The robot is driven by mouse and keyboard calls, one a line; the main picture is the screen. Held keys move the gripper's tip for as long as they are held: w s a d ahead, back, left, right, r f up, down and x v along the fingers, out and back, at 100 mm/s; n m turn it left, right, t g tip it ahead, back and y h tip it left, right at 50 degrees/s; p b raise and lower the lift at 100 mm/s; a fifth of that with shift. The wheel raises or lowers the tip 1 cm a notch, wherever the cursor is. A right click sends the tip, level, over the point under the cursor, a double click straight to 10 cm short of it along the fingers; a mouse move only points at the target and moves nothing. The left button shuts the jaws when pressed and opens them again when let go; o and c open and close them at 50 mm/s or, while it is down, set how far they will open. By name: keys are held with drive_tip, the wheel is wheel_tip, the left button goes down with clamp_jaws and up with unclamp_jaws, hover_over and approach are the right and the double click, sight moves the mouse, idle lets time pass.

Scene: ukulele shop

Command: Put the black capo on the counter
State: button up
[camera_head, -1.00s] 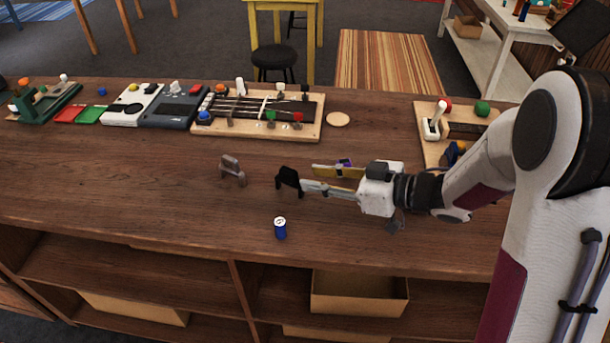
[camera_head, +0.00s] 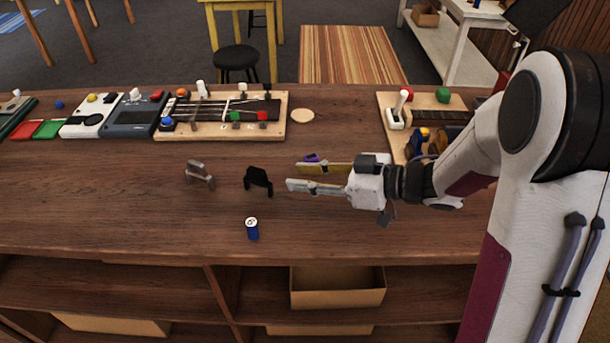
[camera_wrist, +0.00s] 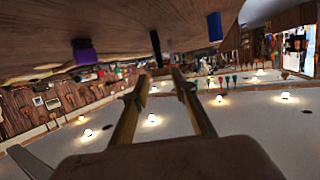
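The black capo (camera_head: 258,178) stands on the wooden counter (camera_head: 110,200), between a grey capo (camera_head: 199,173) and my gripper. My gripper (camera_head: 294,176) is to the right of the black capo, open and empty, with its fingers pointing left and a clear gap to the capo. In the wrist view, which shows the counter along the top, the black capo (camera_wrist: 156,46) is beyond and between the two spread fingers (camera_wrist: 159,82).
A blue can (camera_head: 252,229) stands near the counter's front edge. A small purple thing (camera_head: 311,158) lies behind my fingers. A wooden board with strings (camera_head: 225,115) and a round wooden disc (camera_head: 302,116) are farther back. The counter left of the grey capo is clear.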

idle(0.3)
drive_tip(key=w+d+r+m+t+h, duration=0.3)
drive_tip(key=w+d+r+t+h, duration=0.3)
drive_tip(key=d, duration=0.2)
drive_tip(key=s+d+r+m+h, duration=0.2)
drive_tip(key=d+r+m+h, duration=0.1)
drive_tip(key=d+h, duration=0.15)
drive_tip(key=s+d+r+m+h, duration=0.2)
drive_tip(key=d+h, duration=0.1)
drive_tip(key=d, duration=0.3)
drive_tip(key=s+d+m+g+h, duration=0.2)
drive_tip(key=s+d+m, duration=0.2)
drive_tip(key=s, duration=0.9)
drive_tip(key=s+a+f+g+y, duration=0.1)
drive_tip(key=s+a+f+g, duration=0.1)
drive_tip(key=s, duration=0.5)
drive_tip(key=s+a+f+m+g+y, duration=0.1)
drive_tip(key=s+a+f, duration=0.1)
drive_tip(key=s, duration=0.5)
drive_tip(key=shift+s+a+f+m+g, duration=0.2)
drive_tip(key=shift+a+m+g, duration=0.15)
drive_tip(key=shift+a, duration=0.25)
